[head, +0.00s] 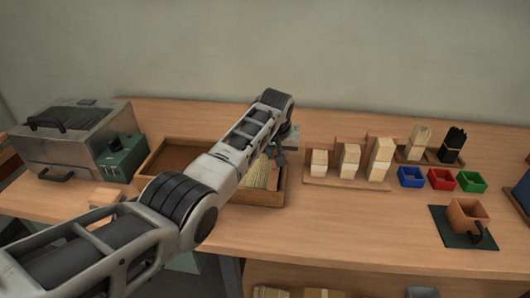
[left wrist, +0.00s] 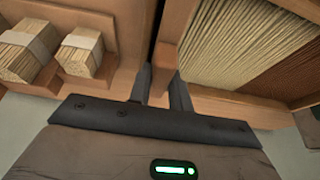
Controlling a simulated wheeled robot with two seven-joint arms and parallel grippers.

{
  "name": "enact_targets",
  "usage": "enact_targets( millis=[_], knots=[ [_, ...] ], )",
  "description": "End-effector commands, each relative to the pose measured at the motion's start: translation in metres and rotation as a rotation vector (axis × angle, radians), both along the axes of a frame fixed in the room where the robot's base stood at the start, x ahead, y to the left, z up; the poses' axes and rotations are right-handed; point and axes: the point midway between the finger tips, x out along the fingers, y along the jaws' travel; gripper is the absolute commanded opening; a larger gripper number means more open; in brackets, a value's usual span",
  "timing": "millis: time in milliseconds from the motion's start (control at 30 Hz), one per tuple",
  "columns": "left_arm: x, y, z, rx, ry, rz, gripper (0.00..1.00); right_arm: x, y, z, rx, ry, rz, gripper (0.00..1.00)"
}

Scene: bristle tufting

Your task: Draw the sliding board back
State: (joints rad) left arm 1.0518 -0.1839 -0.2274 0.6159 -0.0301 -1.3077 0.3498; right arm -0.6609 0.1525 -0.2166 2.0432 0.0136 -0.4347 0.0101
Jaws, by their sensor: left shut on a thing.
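A shallow wooden box (head: 240,196) stands left of the table's middle. It holds pale bristles (head: 259,174), and its left part shows a bare brown floor. My left gripper (head: 279,156) is at the box's right end. In the left wrist view its two fingers (left wrist: 162,90) are shut on a narrow wooden piece, which appears to be the sliding board (left wrist: 168,58), beside the pale bristles. My arm hides part of the box. My right gripper is out of view.
A metal machine (head: 70,140) stands at left. The table's front middle is clear.

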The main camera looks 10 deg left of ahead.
Motion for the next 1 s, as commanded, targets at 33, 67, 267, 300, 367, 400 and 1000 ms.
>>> enact_targets(
  millis=[33, 67, 267, 300, 367, 400, 1000],
  knots=[
    [-0.001, -0.006, 0.0, -0.012, -0.002, -0.006, 0.0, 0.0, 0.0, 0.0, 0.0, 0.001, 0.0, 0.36],
    [-0.001, -0.007, 0.0, -0.012, -0.003, -0.006, 0.0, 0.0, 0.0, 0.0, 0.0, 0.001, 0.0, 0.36],
    [-0.001, -0.006, 0.0, -0.014, -0.003, -0.006, 0.42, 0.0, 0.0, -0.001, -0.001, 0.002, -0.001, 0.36],
    [-0.001, -0.005, 0.0, -0.013, -0.003, -0.005, 0.42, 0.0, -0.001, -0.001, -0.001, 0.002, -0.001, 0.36],
    [-0.001, -0.004, 0.0, -0.011, -0.003, -0.004, 0.42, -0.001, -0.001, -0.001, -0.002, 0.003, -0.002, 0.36],
    [-0.001, -0.004, 0.0, -0.01, -0.003, -0.003, 0.42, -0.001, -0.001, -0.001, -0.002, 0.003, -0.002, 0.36],
    [-0.028, -0.005, 0.07, -0.012, -0.009, -0.005, 0.42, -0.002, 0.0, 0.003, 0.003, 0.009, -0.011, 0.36]
  ],
)
